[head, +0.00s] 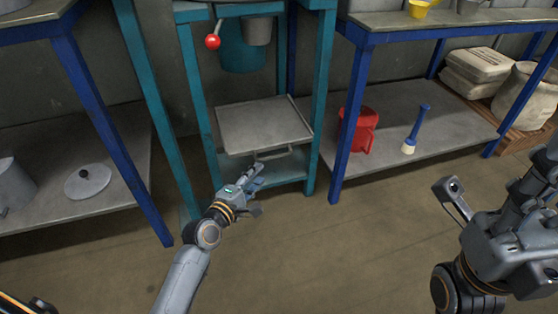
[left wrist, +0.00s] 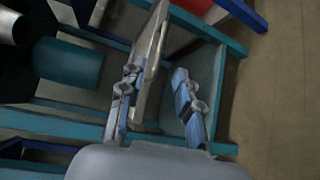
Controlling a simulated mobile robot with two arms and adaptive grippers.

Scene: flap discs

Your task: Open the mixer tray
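The mixer tray (head: 262,122) is a flat grey tray with a raised rim, set inside the teal mixer frame (head: 316,100). A thin bar handle (head: 272,154) shows at its front edge. My left gripper (head: 254,174) is just in front of the tray, close to the handle's left end. In the left wrist view, the fingers of my left gripper (left wrist: 156,100) are apart. The tray (left wrist: 150,55) appears edge-on, its near end reaching between them; I cannot tell whether they touch it. My right gripper (head: 455,195) is at the right, partly shown, away from the tray.
A lid (head: 87,180) lies on the left shelf. The floor in front is clear.

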